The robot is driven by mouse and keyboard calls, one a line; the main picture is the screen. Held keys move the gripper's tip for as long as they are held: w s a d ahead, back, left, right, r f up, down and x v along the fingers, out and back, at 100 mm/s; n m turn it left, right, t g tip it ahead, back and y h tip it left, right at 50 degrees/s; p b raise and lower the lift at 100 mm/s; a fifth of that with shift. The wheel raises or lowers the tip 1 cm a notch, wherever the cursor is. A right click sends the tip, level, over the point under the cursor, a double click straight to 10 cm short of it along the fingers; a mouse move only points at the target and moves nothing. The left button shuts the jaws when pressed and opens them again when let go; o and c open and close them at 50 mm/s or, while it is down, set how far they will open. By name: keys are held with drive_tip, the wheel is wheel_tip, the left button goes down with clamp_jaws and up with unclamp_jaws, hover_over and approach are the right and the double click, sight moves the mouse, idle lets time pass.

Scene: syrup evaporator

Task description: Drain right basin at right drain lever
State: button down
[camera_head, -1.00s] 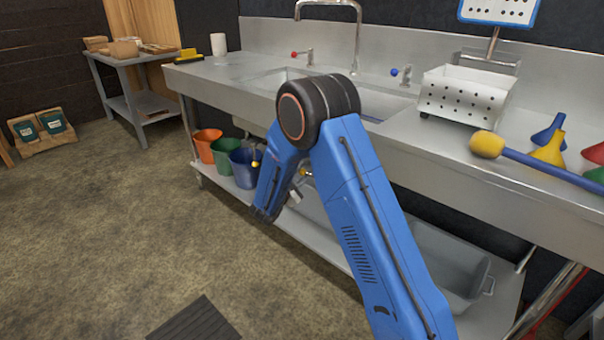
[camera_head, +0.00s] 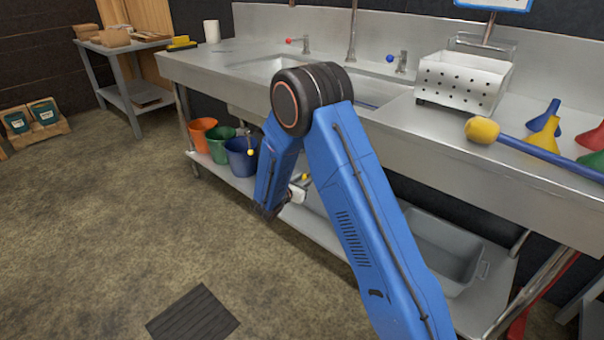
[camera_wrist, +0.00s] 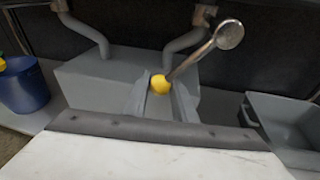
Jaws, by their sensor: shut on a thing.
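The right drain lever is a thin metal rod (camera_wrist: 190,64) with a round metal end (camera_wrist: 229,36) and a yellow ball knob (camera_wrist: 159,84), in the wrist view. My gripper (camera_wrist: 160,98) is shut on the yellow knob, one grey finger on each side. The rod slants up and right from the knob. In the head view the gripper is below the sink's front edge, mostly hidden by my blue arm, with a yellow knob (camera_head: 305,177) partly showing. The right basin (camera_head: 372,92) is partly hidden by my arm's elbow; its contents are unclear.
Orange (camera_head: 201,134), green (camera_head: 219,147) and blue (camera_head: 242,158) buckets stand on the lower shelf, left of my arm. A grey tub (camera_head: 448,250) is to the right. Another yellow knob (camera_head: 250,153) hangs by the blue bucket. Drain pipes (camera_wrist: 85,32) run above the gripper.

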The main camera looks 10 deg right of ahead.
drive_tip(key=s+d+f+n+g+h, duration=0.1)
drive_tip(key=s+d+f+n+g, duration=0.1)
drive_tip(key=s+n, duration=0.3)
drive_tip(key=shift+d+n, duration=0.5)
drive_tip(key=shift+d, duration=0.35)
drive_tip(key=shift+s, duration=0.1)
drive_tip(key=c, duration=1.5)
unclamp_jaws()
drive_tip(key=shift+o, duration=0.2)
drive_tip(key=v, duration=1.7)
drive_tip(key=shift+a+r, duration=0.2)
drive_tip(key=shift+r, duration=0.15)
